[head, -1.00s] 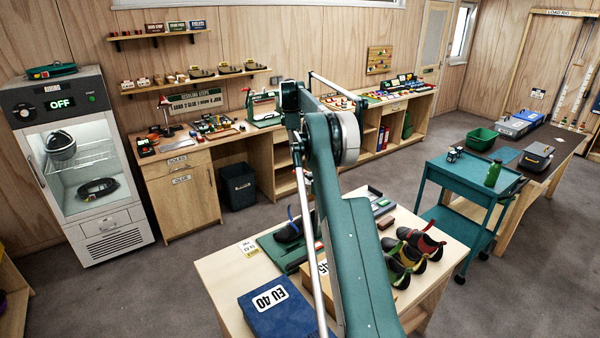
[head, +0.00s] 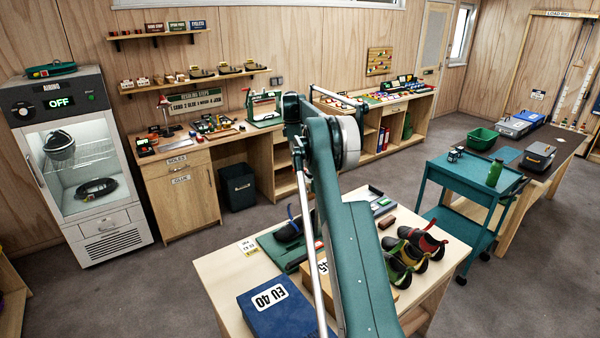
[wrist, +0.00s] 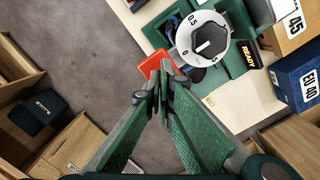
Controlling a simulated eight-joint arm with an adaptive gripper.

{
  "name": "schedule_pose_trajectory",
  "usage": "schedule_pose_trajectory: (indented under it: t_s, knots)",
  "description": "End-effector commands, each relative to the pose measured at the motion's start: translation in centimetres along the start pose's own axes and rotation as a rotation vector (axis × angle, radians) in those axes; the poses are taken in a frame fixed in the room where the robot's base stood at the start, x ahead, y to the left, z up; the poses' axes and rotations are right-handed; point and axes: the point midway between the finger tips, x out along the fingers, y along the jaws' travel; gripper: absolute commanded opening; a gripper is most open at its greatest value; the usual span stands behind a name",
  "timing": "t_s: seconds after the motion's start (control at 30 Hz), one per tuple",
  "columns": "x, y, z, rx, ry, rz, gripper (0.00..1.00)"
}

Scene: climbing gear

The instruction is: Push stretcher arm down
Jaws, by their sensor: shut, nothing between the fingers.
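The stretcher (head: 276,249) stands on the near table, a green base with a dark shoe on it, partly covered by my arm in the head view. In the wrist view I see its green body (wrist: 238,22), a white dial (wrist: 217,22) with a black knob, and a READY display (wrist: 250,54). A red lever end (wrist: 153,63), apparently the stretcher arm, lies right at my fingertips. My gripper (wrist: 166,78) is shut and empty, its tips overlapping the red end in the picture. I cannot tell whether they touch. My gripper is hidden in the head view.
A blue EU 40 box (head: 276,308) and a tan 45 box (head: 322,262) stand on the same table. Several climbing shoes (head: 412,250) lie at its right. A teal trolley (head: 470,174) stands beyond. Floor around the table is clear.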

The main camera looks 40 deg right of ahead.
Motion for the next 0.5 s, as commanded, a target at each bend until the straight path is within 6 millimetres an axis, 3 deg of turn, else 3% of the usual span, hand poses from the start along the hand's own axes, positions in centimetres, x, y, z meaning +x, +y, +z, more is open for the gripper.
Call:
schedule_pose_trajectory:
  t_s: [0.5]
  knots:
    - [0.57, 0.01, 0.02, 0.000, 0.000, 0.000, 0.00]
